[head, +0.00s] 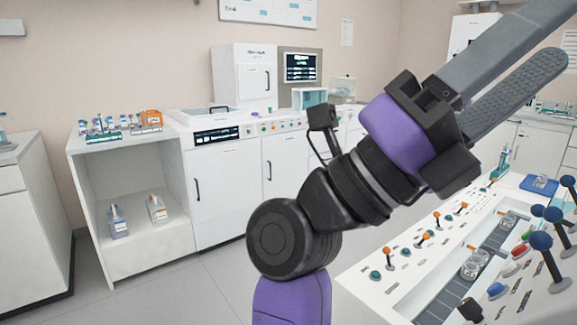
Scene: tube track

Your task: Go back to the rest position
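My arm rises from the bottom middle of the head view and bends to the right. My gripper (535,58) is at the upper right, raised above the control console (368,268). Its two long grey fingers point up and right, and the upper one runs out of the picture. I see nothing held between the parts that show. A sunken grey track (448,291) runs along the console, with clear lidded containers (474,264) in it.
The console carries several orange-tipped and blue-knobbed levers (541,241) and coloured buttons. A white open shelf unit (88,210) with racks of tubes on top stands at left. White cabinets (220,190) line the back wall. The floor (185,290) at lower left is clear.

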